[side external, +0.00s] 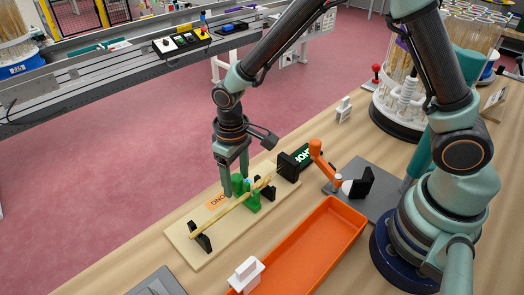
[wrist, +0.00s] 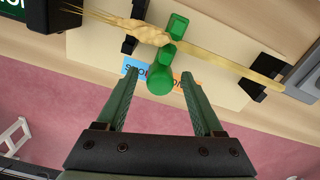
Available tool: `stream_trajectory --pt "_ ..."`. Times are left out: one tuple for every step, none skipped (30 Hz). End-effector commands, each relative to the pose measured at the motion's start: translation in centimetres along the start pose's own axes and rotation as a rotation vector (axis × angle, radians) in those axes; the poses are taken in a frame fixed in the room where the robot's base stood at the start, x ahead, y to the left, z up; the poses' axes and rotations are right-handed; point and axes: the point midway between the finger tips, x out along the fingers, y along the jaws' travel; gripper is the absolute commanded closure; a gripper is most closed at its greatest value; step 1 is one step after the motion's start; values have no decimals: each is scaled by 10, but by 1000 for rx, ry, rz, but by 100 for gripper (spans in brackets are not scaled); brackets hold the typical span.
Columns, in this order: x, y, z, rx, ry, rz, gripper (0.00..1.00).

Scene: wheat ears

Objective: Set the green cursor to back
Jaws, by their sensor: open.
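The green cursor (side external: 253,203) sits about midway along a pale wooden board (side external: 181,238). It also shows in the wrist view (wrist: 160,82), with its rounded knob towards me. A wheat ear on a long straw stalk (side external: 226,210) lies lengthwise over the board at the cursor. In the wrist view the ear (wrist: 143,34) is left of the cursor and the stalk runs right. My gripper (side external: 236,184) is open and points down at the cursor. In the wrist view its fingertips (wrist: 160,76) appear on either side of the knob, with gaps. Their exact height is unclear.
Black supports (side external: 202,241) stand under the stalk. A black display box (side external: 289,167) is at the board's far end. An orange tray (side external: 318,245) and an orange-handled device (side external: 317,150) lie to the right. A label (wrist: 184,85) is partly covered by the cursor.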

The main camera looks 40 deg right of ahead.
Motion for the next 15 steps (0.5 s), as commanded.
stream_trajectory --pt "2 0 0 0 -1 0 31" --pt "3 0 0 0 -1 0 31" --pt "4 0 0 0 -1 0 31" --pt "4 0 0 0 0 0 31" --pt "4 0 0 0 0 0 31" --pt "4 0 0 0 0 0 31" --pt "4 0 0 0 0 0 31" --pt "4 0 0 0 0 0 31" --pt "4 0 0 0 0 0 31" --pt "4 0 0 0 0 0 31" --pt "4 0 0 0 0 0 43" --pt "4 0 0 0 0 0 58" --pt "4 0 0 0 0 0 70" --pt "4 0 0 0 0 0 81" --pt "4 0 0 0 0 0 96"
